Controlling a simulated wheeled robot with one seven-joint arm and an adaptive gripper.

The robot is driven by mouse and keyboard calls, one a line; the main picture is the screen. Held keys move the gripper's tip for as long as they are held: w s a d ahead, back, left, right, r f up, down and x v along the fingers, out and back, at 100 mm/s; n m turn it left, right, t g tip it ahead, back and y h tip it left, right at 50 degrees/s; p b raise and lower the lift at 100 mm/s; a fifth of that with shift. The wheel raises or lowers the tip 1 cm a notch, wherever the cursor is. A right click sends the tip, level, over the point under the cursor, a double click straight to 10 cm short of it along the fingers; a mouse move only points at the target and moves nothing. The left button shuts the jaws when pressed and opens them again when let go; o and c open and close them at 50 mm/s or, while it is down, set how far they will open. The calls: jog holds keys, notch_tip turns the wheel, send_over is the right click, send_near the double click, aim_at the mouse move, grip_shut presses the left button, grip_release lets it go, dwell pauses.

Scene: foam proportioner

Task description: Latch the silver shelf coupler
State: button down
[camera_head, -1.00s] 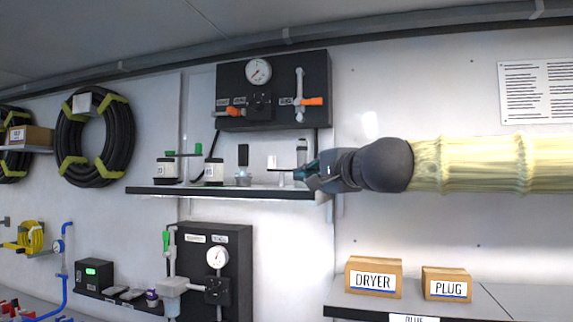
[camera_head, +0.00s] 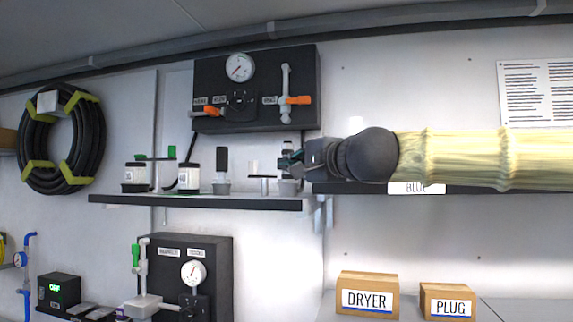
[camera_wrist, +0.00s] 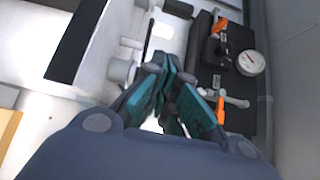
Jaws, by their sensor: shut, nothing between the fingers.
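A grey, silver-looking cup-shaped fitting (camera_head: 289,187) stands near the right end of the dark wall shelf (camera_head: 240,203); I take it for the shelf coupler. My gripper (camera_head: 284,161) is shut and empty, just above this fitting, reaching in from the right. In the wrist view, my teal fingers (camera_wrist: 168,85) are together, and a grey cylindrical fitting (camera_wrist: 122,70) lies just left of their tips. I cannot tell whether they touch. Any latch or lever on the fitting is too small or hidden to make out.
A small grey stand (camera_head: 264,184), a black-handled grey fitting (camera_head: 222,172) and labelled bottles (camera_head: 189,178) stand farther left on the shelf. A black gauge panel (camera_head: 255,120) with orange levers hangs above. DRYER (camera_head: 367,297) and PLUG (camera_head: 447,302) boxes sit lower right.

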jog(key=shift+p+x, duration=1.2)
jog(key=shift+x, duration=3.3)
jog(key=shift+a+h, duration=0.2)
jog(key=shift+h, duration=0.1)
